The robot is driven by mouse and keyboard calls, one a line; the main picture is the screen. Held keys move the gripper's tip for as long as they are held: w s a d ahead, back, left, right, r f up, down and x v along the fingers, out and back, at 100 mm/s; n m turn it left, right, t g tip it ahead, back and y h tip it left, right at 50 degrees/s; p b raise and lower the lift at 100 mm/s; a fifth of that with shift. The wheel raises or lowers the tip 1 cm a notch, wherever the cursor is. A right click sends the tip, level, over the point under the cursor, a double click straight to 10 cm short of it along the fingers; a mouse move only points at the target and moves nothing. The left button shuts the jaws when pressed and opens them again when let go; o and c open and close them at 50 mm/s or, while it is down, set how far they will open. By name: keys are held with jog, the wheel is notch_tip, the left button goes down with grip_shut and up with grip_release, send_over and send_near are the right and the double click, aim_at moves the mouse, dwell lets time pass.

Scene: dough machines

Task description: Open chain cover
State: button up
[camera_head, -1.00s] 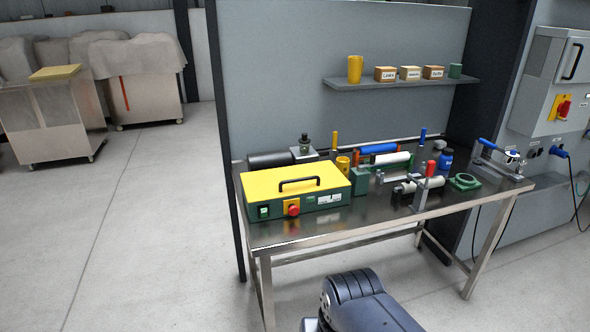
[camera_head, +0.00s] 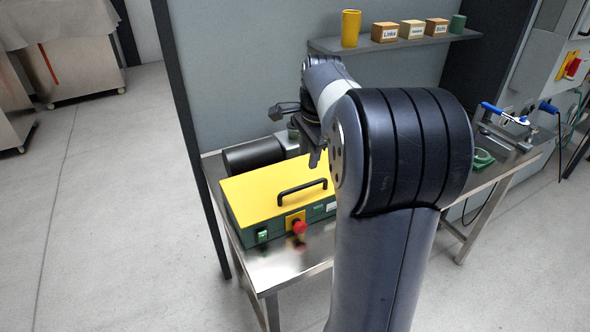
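The chain cover appears to be the yellow lid (camera_head: 262,190) with a black handle (camera_head: 302,193) on the green machine box (camera_head: 270,231). The lid lies flat and closed on the box. A green switch and a red knob (camera_head: 299,227) on a yellow plate are on the box's front. My gripper (camera_head: 314,157) is above the back right part of the lid, apart from the handle, with its fingers pointing down. It is small and partly hidden by my arm, so I cannot tell how far its fingers are apart.
The box stands on a metal table (camera_head: 285,268). A dark cylinder motor (camera_head: 252,156) lies behind it. A shelf (camera_head: 395,43) with a yellow cup (camera_head: 350,28) and several labelled blocks is on the wall. My arm hides much of the table's right half.

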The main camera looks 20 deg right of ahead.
aim_at(304, 185)
jog(key=f, duration=0.3)
jog(key=w+f, duration=0.1)
jog(key=f, duration=0.6)
jog(key=shift+w+a+f, duration=0.1)
jog(key=shift+w+f, duration=0.05)
jog(key=shift+w, duration=0.25)
jog(key=shift+c, duration=0.5)
grip_shut()
